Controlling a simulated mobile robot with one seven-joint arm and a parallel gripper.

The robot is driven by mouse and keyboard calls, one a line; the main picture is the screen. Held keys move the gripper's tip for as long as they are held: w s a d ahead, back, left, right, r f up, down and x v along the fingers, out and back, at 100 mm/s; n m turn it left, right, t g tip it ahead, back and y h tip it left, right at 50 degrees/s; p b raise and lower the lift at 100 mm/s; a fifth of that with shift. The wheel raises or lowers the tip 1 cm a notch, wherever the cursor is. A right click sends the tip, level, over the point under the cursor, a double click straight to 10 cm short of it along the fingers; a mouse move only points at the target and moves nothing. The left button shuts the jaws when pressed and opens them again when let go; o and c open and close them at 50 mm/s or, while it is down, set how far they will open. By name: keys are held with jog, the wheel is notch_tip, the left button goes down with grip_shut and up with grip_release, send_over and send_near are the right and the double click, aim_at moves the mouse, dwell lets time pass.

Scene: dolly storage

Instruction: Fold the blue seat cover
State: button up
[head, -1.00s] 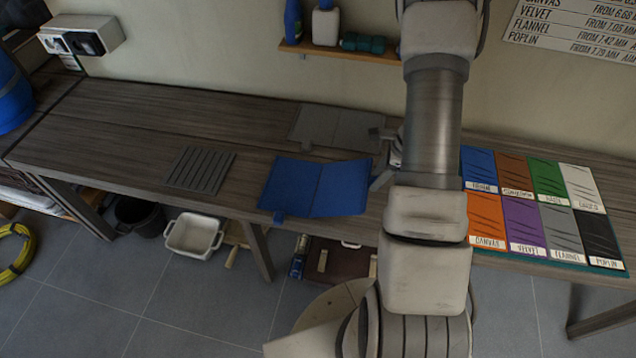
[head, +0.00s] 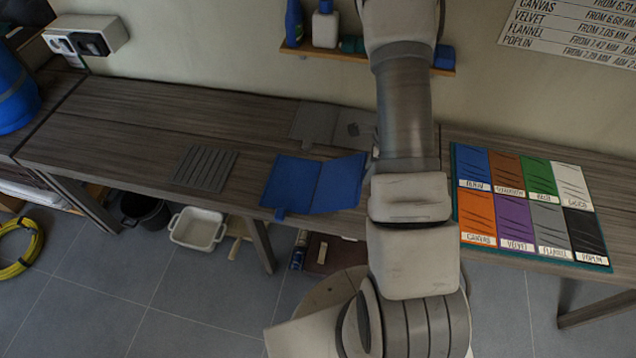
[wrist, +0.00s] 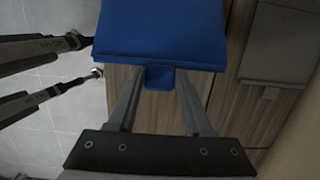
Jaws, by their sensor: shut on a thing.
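The blue seat cover (head: 290,183) lies near the front edge of the workbench, with a crease down its middle. Its left half lies on the bench, and its right half (head: 338,184) is tilted up at the right edge. A small blue tab sticks out at its front left. In the wrist view the cover (wrist: 160,30) fills the top middle, and a blue tab (wrist: 159,80) shows between the fingers. My gripper (wrist: 160,70) is shut on the cover at this tab. In the head view my arm hides most of the gripper.
A grey cover (head: 314,122) lies flat behind the blue one. A grey slatted mat (head: 206,168) lies to its left. A fabric sample board (head: 457,180) lies on the right. A shelf (head: 350,57) with bottles hangs above.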

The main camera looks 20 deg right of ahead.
jog(key=shift+w+a+r+g+h+p, duration=0.4)
jog(key=shift+a+r+p, duration=0.3)
jog(key=shift+p, duration=1.15)
jog(key=shift+w+a+r+g+h+p, duration=0.3)
jog(key=shift+a+r+h+p, duration=0.4)
jog(key=shift+p, duration=1.15)
jog(key=shift+w+r+p, duration=0.15)
jog(key=shift+p, duration=0.3)
jog(key=shift+w+a+r+p, duration=0.15)
jog(key=shift+a+r+p, duration=0.15)
jog(key=shift+p, duration=0.35)
jog(key=shift+w+a+r+g+h+p, duration=0.3)
jog(key=shift+w+a+h+p, duration=0.1)
jog(key=shift+a+h+p, duration=0.15)
jog(key=shift+w+a+r+g+h+p, duration=0.25)
jog(key=shift+w+a+h+p, duration=0.15)
jog(key=shift+a, duration=0.3)
jog(key=shift+w+a+r+g+h+p, duration=0.25)
jog(key=shift+w+a+r+h+p, duration=0.1)
jog(key=shift+a+h+p, duration=0.2)
